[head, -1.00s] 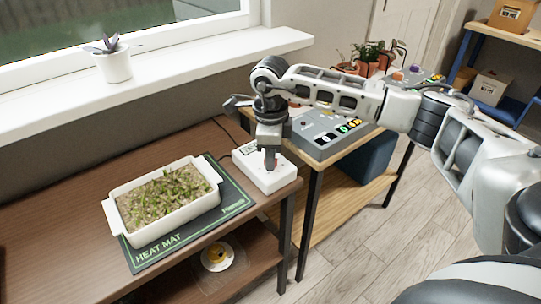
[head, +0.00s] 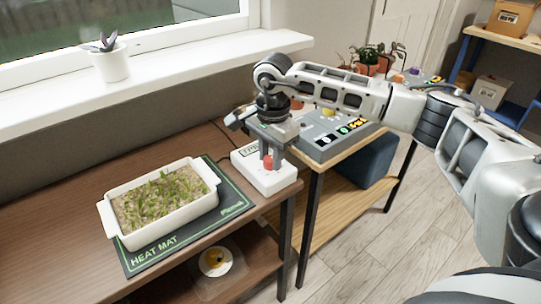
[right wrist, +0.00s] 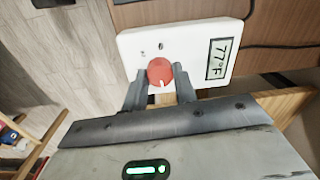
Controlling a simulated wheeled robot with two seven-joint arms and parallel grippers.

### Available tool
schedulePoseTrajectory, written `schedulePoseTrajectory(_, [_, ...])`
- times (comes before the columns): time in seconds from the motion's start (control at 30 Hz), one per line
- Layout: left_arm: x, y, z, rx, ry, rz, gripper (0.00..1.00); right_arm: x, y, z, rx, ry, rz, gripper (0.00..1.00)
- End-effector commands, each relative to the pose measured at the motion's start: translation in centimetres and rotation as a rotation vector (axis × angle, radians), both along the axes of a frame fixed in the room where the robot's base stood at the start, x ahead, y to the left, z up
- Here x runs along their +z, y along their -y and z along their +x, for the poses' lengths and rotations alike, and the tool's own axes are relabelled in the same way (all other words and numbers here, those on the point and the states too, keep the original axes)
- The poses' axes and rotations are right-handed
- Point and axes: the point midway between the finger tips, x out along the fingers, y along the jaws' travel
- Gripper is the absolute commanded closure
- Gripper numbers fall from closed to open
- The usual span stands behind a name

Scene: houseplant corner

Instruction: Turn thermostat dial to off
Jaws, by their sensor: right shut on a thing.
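The thermostat (head: 266,181) is a white box at the right end of the brown table, with a small display (right wrist: 217,59) reading 77°F in the right wrist view. Its red dial (head: 268,163) sits on top, and in the right wrist view the dial (right wrist: 160,71) shows a white mark toward my gripper's palm. My right gripper (head: 269,158) points down from above, shut on the dial with one finger on each side. In the right wrist view the fingertips (right wrist: 160,80) flank the dial. My left gripper is not in view.
A white planter of seedlings (head: 206,203) stands on the dark heat mat (head: 236,205), left of the thermostat. A grey panel with coloured labels (head: 318,147) lies on the lighter table to the right. A small potted plant (head: 110,64) is on the windowsill.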

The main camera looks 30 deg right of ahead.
Motion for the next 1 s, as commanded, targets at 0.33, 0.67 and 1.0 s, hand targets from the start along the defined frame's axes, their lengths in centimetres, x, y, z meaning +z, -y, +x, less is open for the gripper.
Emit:
schedulePoseTrajectory(0.33, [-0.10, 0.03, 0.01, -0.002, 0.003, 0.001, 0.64, 0.14, 0.06, 0.10, 0.092, 0.004, 0.001, 0.95])
schedulePoseTrajectory(0.67, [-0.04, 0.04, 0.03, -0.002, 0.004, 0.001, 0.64, 0.15, 0.06, 0.11, 0.102, 0.004, 0.001, 0.95])
schedulePoseTrajectory(1.0, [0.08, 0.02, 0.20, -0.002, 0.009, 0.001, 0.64, 0.09, 0.04, 0.06, 0.101, 0.002, 0.000, 0.50])
